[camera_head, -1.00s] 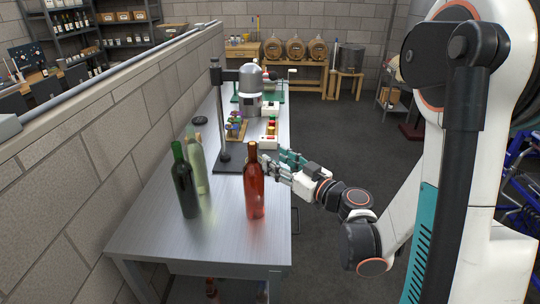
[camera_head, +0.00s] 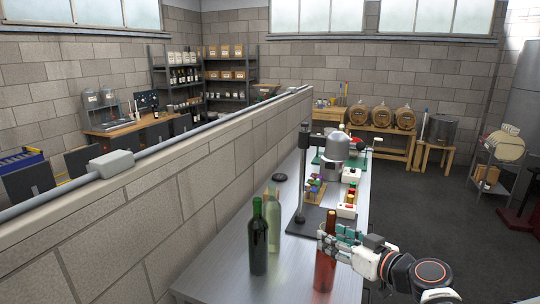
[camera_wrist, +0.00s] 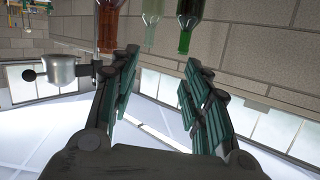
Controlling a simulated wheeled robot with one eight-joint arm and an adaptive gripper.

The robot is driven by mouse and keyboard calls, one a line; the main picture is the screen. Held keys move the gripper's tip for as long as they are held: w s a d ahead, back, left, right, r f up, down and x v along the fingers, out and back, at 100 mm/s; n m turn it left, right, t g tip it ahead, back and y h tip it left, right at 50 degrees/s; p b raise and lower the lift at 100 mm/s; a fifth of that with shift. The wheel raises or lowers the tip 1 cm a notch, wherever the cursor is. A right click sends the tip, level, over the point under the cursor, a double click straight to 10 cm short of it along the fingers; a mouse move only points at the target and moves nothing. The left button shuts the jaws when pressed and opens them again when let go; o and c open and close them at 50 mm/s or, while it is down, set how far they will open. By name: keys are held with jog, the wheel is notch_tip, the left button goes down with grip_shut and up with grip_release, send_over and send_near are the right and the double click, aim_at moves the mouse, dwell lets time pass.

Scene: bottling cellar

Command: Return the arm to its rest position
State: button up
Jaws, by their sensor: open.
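My gripper (camera_head: 342,238) is at the right edge of the steel bench, overlapping the upper part of a red bottle (camera_head: 325,268) in the head view. In the wrist view, which is upside down, my gripper (camera_wrist: 158,70) has its two teal-padded fingers spread with nothing between them. The red bottle (camera_wrist: 108,25) shows there beyond the left finger, and I cannot tell whether they touch. My forearm is mostly out of the head view.
A dark green bottle (camera_head: 258,245) and a pale bottle (camera_head: 273,222) stand on the bench (camera_head: 222,272), left of the red one. A black stand (camera_head: 303,180) rises behind them. A low block wall (camera_head: 200,190) borders the left. Dark floor (camera_head: 440,190) lies open at right.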

jog(key=s+a+r+g, duration=0.1)
jog(key=s+a+g, duration=0.2)
jog(key=s+a, duration=0.15)
jog(key=s+d+f+m+g+h+b, duration=0.1)
jog(key=s+d+f+m+h, duration=0.1)
jog(key=s, duration=0.6)
jog(key=s+d+f+m+g+h+b, duration=0.1)
jog(key=s+d+h, duration=0.3)
jog(key=s, duration=0.4)
jog(key=shift+d+f+m+g+h, duration=0.15)
jog(key=shift+f+m+g+h, duration=0.4)
jog(key=shift+m, duration=0.25)
jog(key=shift+s, duration=0.15)
